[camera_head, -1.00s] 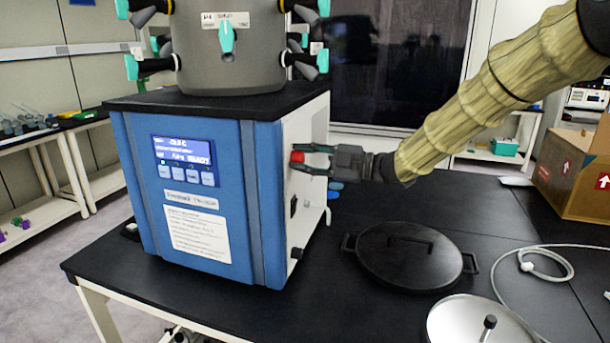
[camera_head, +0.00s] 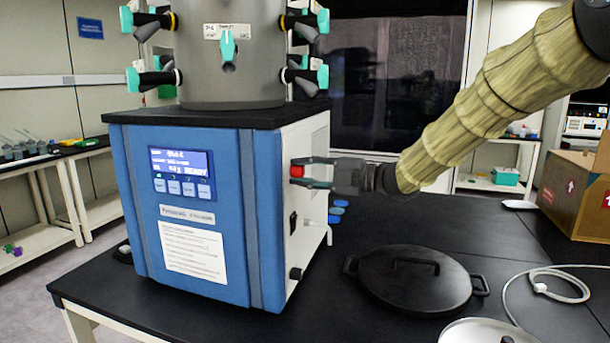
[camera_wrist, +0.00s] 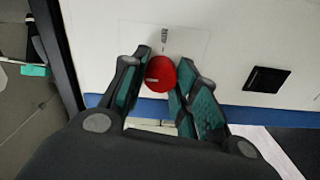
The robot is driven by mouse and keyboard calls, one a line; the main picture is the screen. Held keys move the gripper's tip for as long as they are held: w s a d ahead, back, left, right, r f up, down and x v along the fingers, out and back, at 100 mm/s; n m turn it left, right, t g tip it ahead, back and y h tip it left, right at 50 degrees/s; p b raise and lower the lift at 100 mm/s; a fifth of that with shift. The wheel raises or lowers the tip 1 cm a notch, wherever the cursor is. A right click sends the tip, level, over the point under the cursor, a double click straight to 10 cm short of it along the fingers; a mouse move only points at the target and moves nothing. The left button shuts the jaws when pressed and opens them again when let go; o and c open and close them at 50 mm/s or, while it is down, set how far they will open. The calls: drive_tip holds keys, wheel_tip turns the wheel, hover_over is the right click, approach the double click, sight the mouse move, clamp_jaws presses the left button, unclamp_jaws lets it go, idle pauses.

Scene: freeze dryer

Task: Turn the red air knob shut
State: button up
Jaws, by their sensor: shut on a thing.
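The red air knob (camera_head: 297,171) sits on the white right side panel of the blue freeze dryer (camera_head: 232,235). In the wrist view the red knob (camera_wrist: 160,72) shows a pale mark on its face and lies between the teal-padded fingers. My gripper (camera_head: 308,172) reaches in from the right, level with the knob, and is shut on it. It also shows in the wrist view (camera_wrist: 155,85), where the right finger touches the knob. The left finger's contact is hard to make out. The back of the knob is hidden.
A black switch (camera_wrist: 266,79) is on the same panel, with a white spout (camera_head: 322,228) below the knob. A black lidded pan (camera_head: 415,280) and a cable (camera_head: 540,285) lie on the black bench. A cardboard box (camera_head: 575,195) stands at the right.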

drive_tip(key=o, duration=1)
drive_tip(key=v, duration=1.2)
